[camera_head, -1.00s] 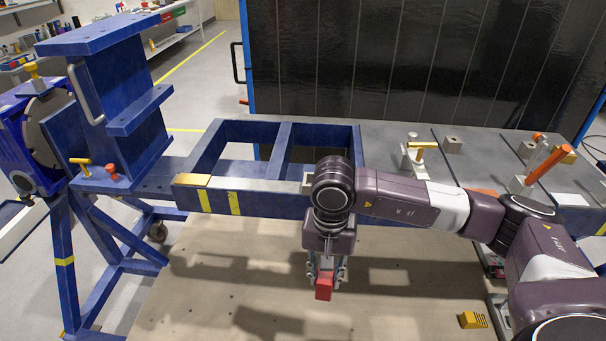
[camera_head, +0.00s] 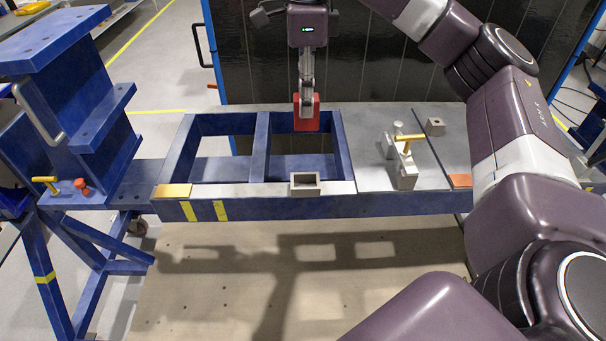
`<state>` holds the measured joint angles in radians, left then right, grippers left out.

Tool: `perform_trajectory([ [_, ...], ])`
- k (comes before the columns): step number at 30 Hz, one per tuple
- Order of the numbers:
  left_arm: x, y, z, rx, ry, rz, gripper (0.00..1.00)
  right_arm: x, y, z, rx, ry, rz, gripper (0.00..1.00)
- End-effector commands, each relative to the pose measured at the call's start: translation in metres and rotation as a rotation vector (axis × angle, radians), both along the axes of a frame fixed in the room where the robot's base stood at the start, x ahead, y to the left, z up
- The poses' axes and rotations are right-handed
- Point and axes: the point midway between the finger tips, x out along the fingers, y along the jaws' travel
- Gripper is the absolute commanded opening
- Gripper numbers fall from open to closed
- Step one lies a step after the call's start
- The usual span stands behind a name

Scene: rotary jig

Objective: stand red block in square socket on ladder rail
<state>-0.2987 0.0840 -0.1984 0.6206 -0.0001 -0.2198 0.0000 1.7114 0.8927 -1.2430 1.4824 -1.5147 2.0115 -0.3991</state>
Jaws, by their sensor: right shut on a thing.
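The red block (camera_head: 307,118) is held upright in my right gripper (camera_head: 306,98), which points down and is shut on it. In the picture the block shows in front of the dark panel, over the far part of the blue ladder frame (camera_head: 262,140). The square socket (camera_head: 305,184), a small grey open-topped box, sits on the near rail of the frame, below the block in the picture. The socket looks empty. The block is clear of the socket. My left gripper is not in view.
A toggle clamp with a yellow handle (camera_head: 409,138) stands on the grey plate right of the socket. A blue column (camera_head: 77,95) with a handle rises at the left. A tall dark panel (camera_head: 260,50) stands behind the frame.

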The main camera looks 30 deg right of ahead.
Motion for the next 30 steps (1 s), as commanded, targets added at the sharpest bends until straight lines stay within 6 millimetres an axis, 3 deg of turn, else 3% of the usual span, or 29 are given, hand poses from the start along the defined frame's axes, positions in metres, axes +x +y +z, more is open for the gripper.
perform_trajectory([
  [1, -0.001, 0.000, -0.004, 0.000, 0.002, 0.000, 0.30, -0.001, 0.000, -0.014, 0.001, 0.006, 0.002, 0.00],
  [7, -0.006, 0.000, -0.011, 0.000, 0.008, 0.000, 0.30, -0.001, 0.000, -0.053, 0.002, 0.005, 0.002, 0.00],
  [15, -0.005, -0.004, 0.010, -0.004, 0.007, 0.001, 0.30, -0.001, -0.001, -0.117, 0.000, 0.005, 0.002, 0.00],
  [30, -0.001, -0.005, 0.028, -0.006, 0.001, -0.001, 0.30, -0.001, 0.000, -0.179, 0.000, 0.002, 0.003, 0.00],
])
